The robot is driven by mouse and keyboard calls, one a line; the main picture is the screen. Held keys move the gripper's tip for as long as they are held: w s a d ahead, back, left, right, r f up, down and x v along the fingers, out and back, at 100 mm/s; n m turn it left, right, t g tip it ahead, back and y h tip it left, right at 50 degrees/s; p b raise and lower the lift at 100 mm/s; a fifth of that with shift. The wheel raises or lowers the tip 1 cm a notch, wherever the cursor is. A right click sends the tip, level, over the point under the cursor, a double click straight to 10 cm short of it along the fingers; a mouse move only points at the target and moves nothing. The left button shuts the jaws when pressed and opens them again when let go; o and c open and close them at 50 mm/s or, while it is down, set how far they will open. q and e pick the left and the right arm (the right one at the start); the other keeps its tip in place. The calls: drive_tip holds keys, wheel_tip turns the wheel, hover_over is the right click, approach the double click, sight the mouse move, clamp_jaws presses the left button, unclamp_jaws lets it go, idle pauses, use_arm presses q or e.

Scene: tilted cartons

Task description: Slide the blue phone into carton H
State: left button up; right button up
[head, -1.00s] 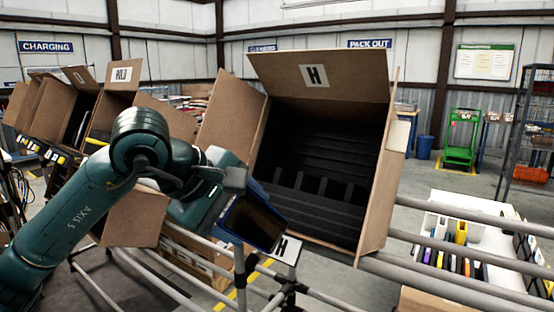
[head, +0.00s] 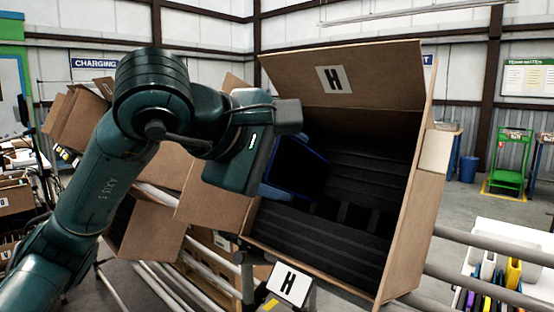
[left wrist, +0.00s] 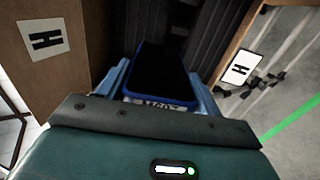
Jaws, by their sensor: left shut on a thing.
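Carton H (head: 408,235) stands tilted with its mouth open toward me and its labelled flap raised. Its inside is lined with black ribbed foam with slots low in the middle. My left gripper (head: 274,182) is shut on the blue phone (head: 302,166), which has a dark screen and blue edge. The phone is tilted and overlaps the left part of the carton's mouth. I cannot tell how deep it reaches. In the left wrist view the phone (left wrist: 160,74) lies between the blue-grey fingers, dark foam beyond it. My right gripper is out of view.
An H card (head: 290,283) hangs below the carton's front edge. Metal rails (head: 480,245) run beside it. Other tilted cartons (head: 78,128) stand at the left behind my arm. A white tray with coloured items (head: 500,270) is at the right.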

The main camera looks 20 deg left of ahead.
sight(302, 179)
use_arm(q)
drive_tip(key=shift+x, duration=0.75)
drive_tip(key=shift+f, duration=0.1)
drive_tip(key=shift+f+b, duration=0.1)
drive_tip(key=shift+b, duration=0.2)
drive_tip(key=shift+s+f+b, duration=0.1)
drive_tip(key=shift+f+b, duration=0.2)
drive_tip(key=shift+b, duration=0.05)
drive_tip(key=shift+d+f, duration=0.1)
drive_tip(key=shift+w+d+f, duration=0.1)
drive_tip(key=shift+w+f, duration=0.05)
drive_tip(key=shift+w, duration=0.3)
drive_tip(key=shift+b+x, duration=0.55)
drive_tip(key=shift+x, duration=0.55)
